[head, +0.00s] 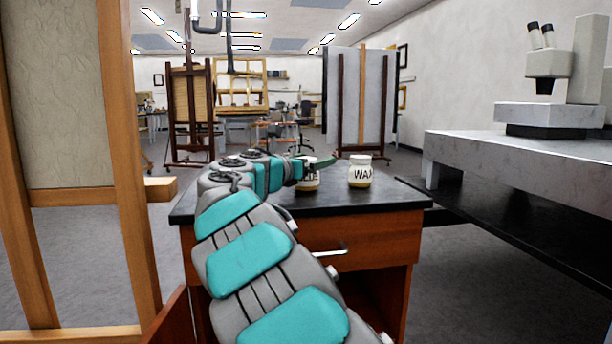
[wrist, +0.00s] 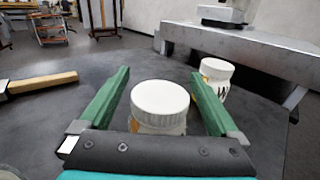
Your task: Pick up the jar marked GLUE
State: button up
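A white-lidded jar (head: 309,181) stands on the dark top of a wooden cabinet. My gripper partly covers it in the head view, and only the end of its black lettering shows, so I cannot read the whole label. In the wrist view this jar (wrist: 160,105) is between the two green fingers of my gripper (wrist: 160,74). The gripper is open, with gaps visible on both sides of the lid. A second white-lidded jar (head: 360,172), with lettering that starts "WA", stands to the right. It also shows beyond the right finger in the wrist view (wrist: 214,80).
The cabinet (head: 375,228) has a drawer with a metal handle. A wooden easel (head: 128,150) stands close on the left. A grey bench (head: 520,150) with a microscope (head: 560,70) is on the right. More easels and panels stand behind.

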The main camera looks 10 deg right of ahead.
grip_shut()
dwell(0.6)
jog(key=shift+r, duration=0.1)
